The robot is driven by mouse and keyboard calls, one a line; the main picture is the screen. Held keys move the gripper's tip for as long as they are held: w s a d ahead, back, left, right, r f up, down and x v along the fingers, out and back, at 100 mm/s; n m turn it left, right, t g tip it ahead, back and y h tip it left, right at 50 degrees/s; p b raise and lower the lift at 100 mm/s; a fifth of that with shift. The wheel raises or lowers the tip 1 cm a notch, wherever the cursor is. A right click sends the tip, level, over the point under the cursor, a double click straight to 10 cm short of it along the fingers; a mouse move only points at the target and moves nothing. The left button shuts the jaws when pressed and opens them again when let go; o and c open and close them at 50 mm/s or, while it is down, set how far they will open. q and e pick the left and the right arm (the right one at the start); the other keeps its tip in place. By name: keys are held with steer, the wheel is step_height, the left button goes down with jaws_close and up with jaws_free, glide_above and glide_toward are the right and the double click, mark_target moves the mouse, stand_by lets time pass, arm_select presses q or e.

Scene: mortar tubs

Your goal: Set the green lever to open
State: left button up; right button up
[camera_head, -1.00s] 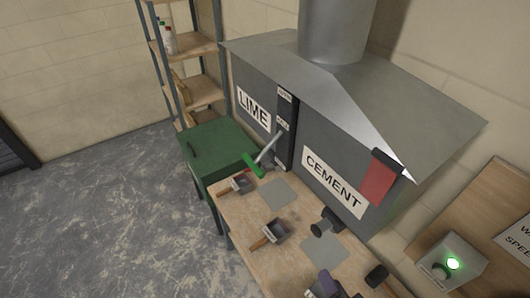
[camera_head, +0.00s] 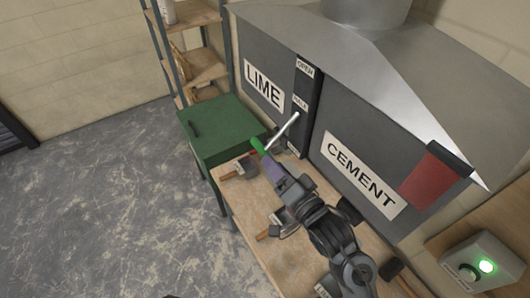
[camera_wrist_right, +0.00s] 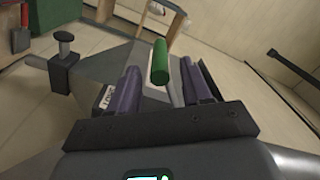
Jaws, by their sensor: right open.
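The green lever has a green handle (camera_head: 257,144) on a metal rod that slants from the dark slotted panel (camera_head: 308,90) between the LIME and CEMENT signs. The panel has an OPEN label at its top and a second, small label lower down. The rod meets the panel below that second label. My right gripper (camera_head: 269,163) is open, with its purple fingers close to the handle. In the right wrist view the handle (camera_wrist_right: 160,62) shows between the two spread fingers (camera_wrist_right: 160,88); contact cannot be told. My left gripper is not in view.
A wooden bench (camera_head: 250,215) under my right arm bears scoop-like tools with wooden handles. A green cabinet (camera_head: 222,128) stands left of the bench. A red plate (camera_head: 428,180) sits right of the CEMENT sign. A box with a lit green button (camera_head: 487,266) is at lower right.

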mark_target(264, 154)
steer(key=shift+p+x, duration=0.35)
steer(key=shift+x, duration=2.15)
jaws_close()
